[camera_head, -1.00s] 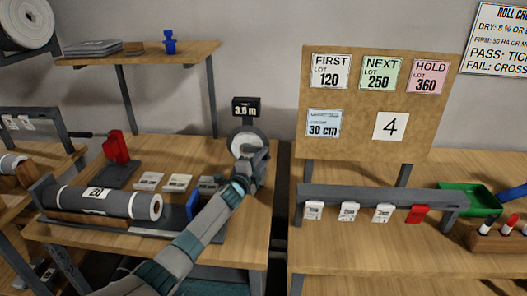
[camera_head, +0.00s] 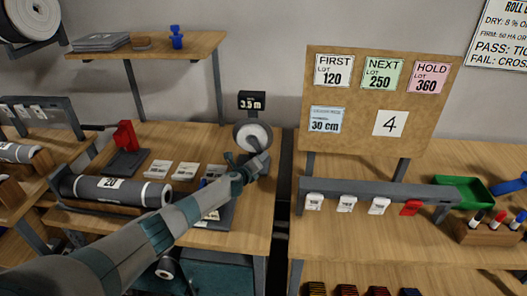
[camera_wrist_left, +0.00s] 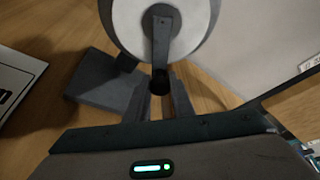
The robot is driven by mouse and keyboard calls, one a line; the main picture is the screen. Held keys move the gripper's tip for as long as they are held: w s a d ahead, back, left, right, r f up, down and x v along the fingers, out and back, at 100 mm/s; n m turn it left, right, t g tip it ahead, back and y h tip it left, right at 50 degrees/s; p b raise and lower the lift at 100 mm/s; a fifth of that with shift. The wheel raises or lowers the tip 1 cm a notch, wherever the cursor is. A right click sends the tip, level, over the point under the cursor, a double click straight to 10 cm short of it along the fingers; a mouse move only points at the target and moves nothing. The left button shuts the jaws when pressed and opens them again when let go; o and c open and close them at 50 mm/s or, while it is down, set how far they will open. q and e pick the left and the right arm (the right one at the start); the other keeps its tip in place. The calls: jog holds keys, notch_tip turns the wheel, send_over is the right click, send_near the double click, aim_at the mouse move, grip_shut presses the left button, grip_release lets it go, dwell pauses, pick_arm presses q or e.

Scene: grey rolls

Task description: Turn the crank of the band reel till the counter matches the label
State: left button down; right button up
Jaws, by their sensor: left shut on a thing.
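The band reel (camera_head: 248,133) stands at the back of the left table, with a white band wound on a grey hub. Its black counter (camera_head: 252,101) above reads 3.5 m. In the left wrist view the reel (camera_wrist_left: 125,20) fills the top, and its grey crank arm (camera_wrist_left: 162,38) points down to a dark handle (camera_wrist_left: 159,82). My left gripper (camera_wrist_left: 159,92) is shut on that handle; in the head view the gripper (camera_head: 260,165) is just below the reel. A pale blue label (camera_head: 325,120) on the board reads 30 cm. My right gripper is out of view.
A roll marked 20 (camera_head: 112,189) lies in a cradle at the table's left, partly behind my left arm. Small white cards (camera_head: 185,171) lie before the reel. A cork board (camera_head: 385,95) and a tag rail (camera_head: 375,190) stand right, across a gap.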

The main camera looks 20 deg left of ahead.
pick_arm(q)
jog(key=shift+s+a+f+m+g+y+p, duration=0.15)
jog(key=shift+a+f+m+y+p, duration=0.1)
jog(key=shift+a+m+p, duration=0.3)
jog(key=shift+s+a+f+m+g+y+p, duration=0.15)
jog(key=shift+a+m+y+p, duration=0.15)
jog(key=shift+m+p, duration=0.3)
jog(key=shift+a, duration=0.1)
jog(key=c, duration=1.5)
grip_release()
jog(key=shift+w+f, duration=0.1)
jog(key=shift+c, duration=0.2)
